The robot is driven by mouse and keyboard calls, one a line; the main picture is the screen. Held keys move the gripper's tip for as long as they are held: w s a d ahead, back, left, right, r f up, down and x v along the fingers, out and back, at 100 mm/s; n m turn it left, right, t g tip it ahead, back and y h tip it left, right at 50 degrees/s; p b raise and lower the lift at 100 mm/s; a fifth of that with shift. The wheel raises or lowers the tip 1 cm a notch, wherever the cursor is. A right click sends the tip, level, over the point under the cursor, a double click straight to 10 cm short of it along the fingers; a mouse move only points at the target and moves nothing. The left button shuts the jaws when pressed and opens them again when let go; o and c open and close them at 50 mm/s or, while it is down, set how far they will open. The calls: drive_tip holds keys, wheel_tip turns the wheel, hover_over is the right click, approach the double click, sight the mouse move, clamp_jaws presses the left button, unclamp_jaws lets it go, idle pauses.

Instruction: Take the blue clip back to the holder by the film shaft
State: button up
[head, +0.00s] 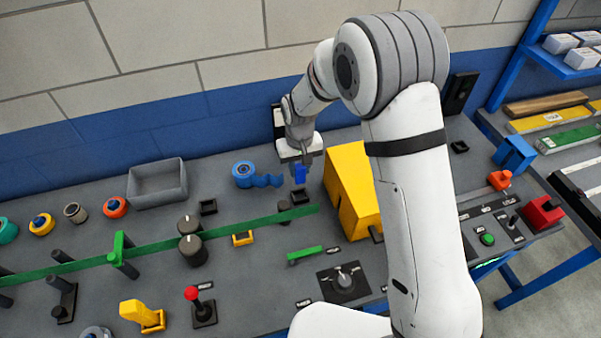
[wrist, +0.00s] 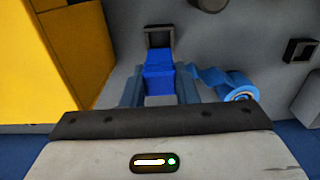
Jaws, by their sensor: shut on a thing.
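My gripper (head: 299,164) is shut on the blue clip (head: 300,175) and points down over the back of the bench. In the wrist view the blue clip (wrist: 158,78) sits between the two fingers. A small dark square holder (head: 299,197) lies just in front of the clip in the head view. In the wrist view this holder (wrist: 159,38) shows right beyond the clip's far end, and the clip hides its near edge. I cannot tell whether they touch. A short dark round post (head: 284,212), perhaps the film shaft, stands beside the holder.
A yellow block (head: 352,190) stands close right of my gripper. A blue roll with a loose strip (head: 244,174) lies left. Another square holder (head: 208,207) is further left. A green band (head: 170,246) crosses the bench in front. A grey bin (head: 157,184) stands at back left.

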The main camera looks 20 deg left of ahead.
drive_tip(key=shift+r, duration=0.5)
drive_tip(key=shift+r, duration=0.1)
drive_tip(key=shift+r, duration=0.4)
